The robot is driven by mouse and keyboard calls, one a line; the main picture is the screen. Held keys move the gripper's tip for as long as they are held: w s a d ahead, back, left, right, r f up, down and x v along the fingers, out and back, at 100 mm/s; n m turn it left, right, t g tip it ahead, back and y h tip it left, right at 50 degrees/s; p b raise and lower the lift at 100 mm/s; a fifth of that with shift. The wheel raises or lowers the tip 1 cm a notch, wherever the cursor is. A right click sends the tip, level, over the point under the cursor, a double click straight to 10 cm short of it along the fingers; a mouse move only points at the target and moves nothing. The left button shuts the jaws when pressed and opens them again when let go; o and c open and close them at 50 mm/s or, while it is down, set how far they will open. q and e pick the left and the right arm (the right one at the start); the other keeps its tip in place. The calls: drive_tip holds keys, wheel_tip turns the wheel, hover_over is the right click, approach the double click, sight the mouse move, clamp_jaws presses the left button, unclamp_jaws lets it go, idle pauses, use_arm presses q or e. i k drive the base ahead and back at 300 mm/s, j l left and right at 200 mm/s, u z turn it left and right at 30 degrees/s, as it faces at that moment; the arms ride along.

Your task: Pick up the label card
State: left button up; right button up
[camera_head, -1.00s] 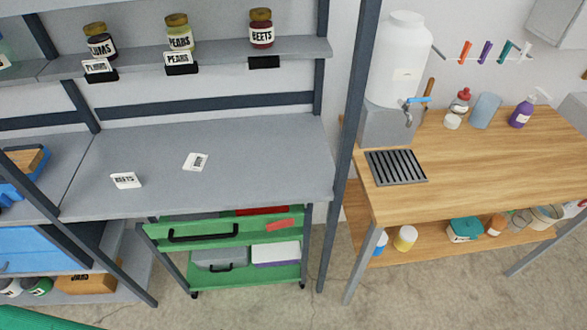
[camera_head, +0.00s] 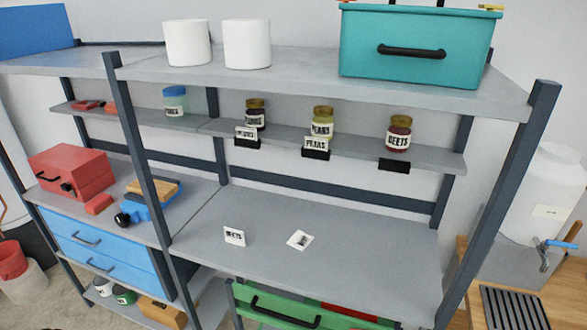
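A white label card reading BEETS (camera_head: 234,236) lies on the grey workbench surface (camera_head: 355,259). A second white card (camera_head: 300,240) lies to its right, its print too small to read. On the shelf above, two black holders carry label cards, a plums-like one (camera_head: 246,134) and PEARS (camera_head: 315,144). The black holder (camera_head: 394,165) below the BEETS jar (camera_head: 398,134) has no card in it. A PEARS jar (camera_head: 322,122) and a dark jar (camera_head: 255,114) stand to its left. Neither of my grippers shows in the view.
A teal toolbox (camera_head: 418,47) and two white rolls (camera_head: 187,42) stand on the top shelf. A dark upright post (camera_head: 497,205) bounds the bench at right. A red toolbox (camera_head: 70,173) and blue tool (camera_head: 150,198) sit at left. The bench around the cards is clear.

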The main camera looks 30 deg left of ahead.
sight(237, 237)
drive_tip(key=j+u, duration=0.1)
drive_tip(key=u, duration=0.35)
drive_tip(key=i+u, duration=0.1)
drive_tip(key=u, duration=0.8)
drive_tip(key=i+j, duration=0.05)
